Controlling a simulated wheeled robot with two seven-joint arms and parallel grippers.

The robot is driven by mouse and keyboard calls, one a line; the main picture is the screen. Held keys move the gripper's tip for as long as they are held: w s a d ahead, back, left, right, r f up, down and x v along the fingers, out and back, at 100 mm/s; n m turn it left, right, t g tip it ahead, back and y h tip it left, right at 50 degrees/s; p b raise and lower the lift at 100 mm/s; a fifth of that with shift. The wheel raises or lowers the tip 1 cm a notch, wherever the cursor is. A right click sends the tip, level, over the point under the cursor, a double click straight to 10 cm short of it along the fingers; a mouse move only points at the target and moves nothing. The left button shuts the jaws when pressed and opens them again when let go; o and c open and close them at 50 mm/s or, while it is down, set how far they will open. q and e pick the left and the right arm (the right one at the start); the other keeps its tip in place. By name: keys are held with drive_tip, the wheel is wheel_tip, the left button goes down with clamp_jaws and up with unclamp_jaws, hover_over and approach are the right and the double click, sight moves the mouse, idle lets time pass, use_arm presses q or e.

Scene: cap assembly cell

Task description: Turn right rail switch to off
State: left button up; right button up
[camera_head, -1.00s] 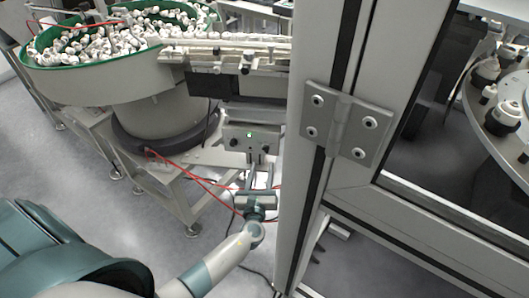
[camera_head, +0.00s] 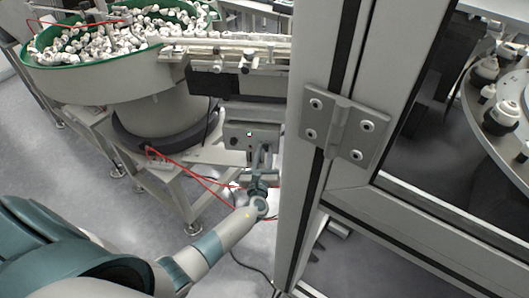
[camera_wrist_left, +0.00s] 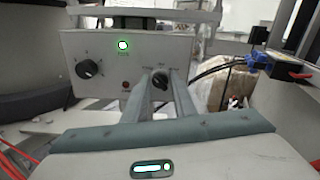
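The grey control box (camera_head: 236,134) stands under the feeder rail in the head view. In the left wrist view the box (camera_wrist_left: 80,45) shows a lit green lamp (camera_wrist_left: 123,45), a black knob on the left (camera_wrist_left: 88,68) and a small red button (camera_wrist_left: 125,86). The right rail switch (camera_wrist_left: 160,80) is the dark knob on the right. My left gripper (camera_head: 261,152) is at the box front. Its fingers (camera_wrist_left: 158,80) look closed around the right knob, partly hiding it. The knob's exact angle cannot be told. My right gripper is out of view.
A green-rimmed bowl (camera_head: 60,62) full of white caps stands at the upper left. Red cables (camera_head: 180,163) hang near my left arm. A large frame post with a hinge (camera_head: 345,122) stands close on the right.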

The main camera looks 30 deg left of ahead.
use_arm(q)
clamp_jaws()
